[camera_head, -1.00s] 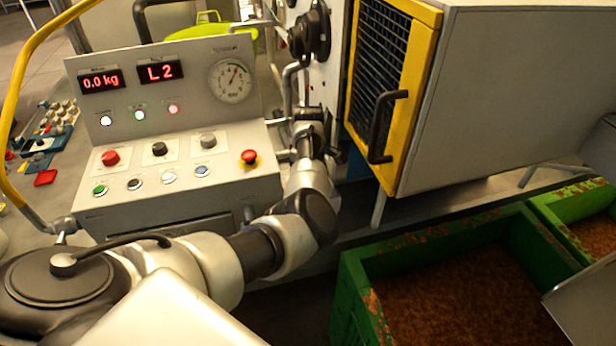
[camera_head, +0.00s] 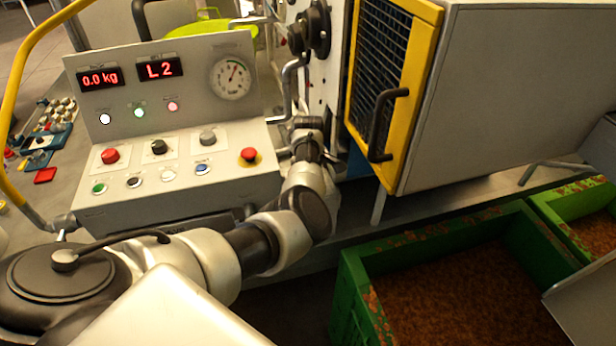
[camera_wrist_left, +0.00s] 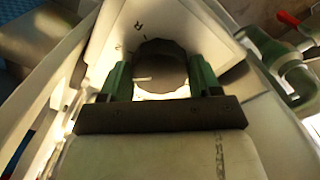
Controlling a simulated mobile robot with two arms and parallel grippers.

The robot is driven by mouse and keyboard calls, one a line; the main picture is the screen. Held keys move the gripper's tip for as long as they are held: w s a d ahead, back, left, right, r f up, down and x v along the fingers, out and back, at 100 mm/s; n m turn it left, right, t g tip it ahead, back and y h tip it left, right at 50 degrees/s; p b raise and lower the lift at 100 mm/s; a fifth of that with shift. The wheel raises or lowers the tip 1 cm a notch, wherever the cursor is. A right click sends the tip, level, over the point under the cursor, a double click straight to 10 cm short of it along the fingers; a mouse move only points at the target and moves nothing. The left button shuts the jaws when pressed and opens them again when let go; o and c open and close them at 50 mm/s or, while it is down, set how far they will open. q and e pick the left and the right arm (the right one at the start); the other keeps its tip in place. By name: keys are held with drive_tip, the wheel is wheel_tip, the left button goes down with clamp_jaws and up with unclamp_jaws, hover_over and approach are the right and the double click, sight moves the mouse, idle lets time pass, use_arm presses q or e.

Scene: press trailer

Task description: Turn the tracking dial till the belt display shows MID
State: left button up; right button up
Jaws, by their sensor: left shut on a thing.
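The belt display (camera_head: 160,68) on the grey console reads "L 2" in red. In the left wrist view, the tracking dial (camera_wrist_left: 160,72) is a dark round knob with a pale pointer line, on a light plate with a letter "R" beside it. My left gripper (camera_wrist_left: 160,80) is shut on the dial, one green finger on each side. In the head view my left gripper (camera_head: 308,124) reaches to the machine's side panel, right of the console; the dial is hidden there. My right gripper is in neither view.
The console (camera_head: 230,190) carries several buttons, a red mushroom button (camera_head: 249,155), a "0.0 kg" display (camera_head: 100,78) and a gauge (camera_head: 231,79). A yellow-framed door (camera_head: 392,90) with a black handle stands right of my gripper. A green crate (camera_head: 352,280) is below.

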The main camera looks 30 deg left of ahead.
use_arm(q)
drive_tip(key=shift+r+m+p, duration=0.1)
drive_tip(key=shift+m+p, duration=0.45)
drive_tip(key=shift+m, duration=0.35)
drive_tip(key=m+p, duration=0.2)
drive_tip(key=m, duration=0.2)
drive_tip(key=m+p, duration=0.1)
drive_tip(key=m, duration=0.4)
drive_tip(key=shift+p, duration=0.3)
drive_tip(key=shift+m+p, duration=0.35)
drive_tip(key=shift+m, duration=1.35)
drive_tip(key=o, duration=0.9)
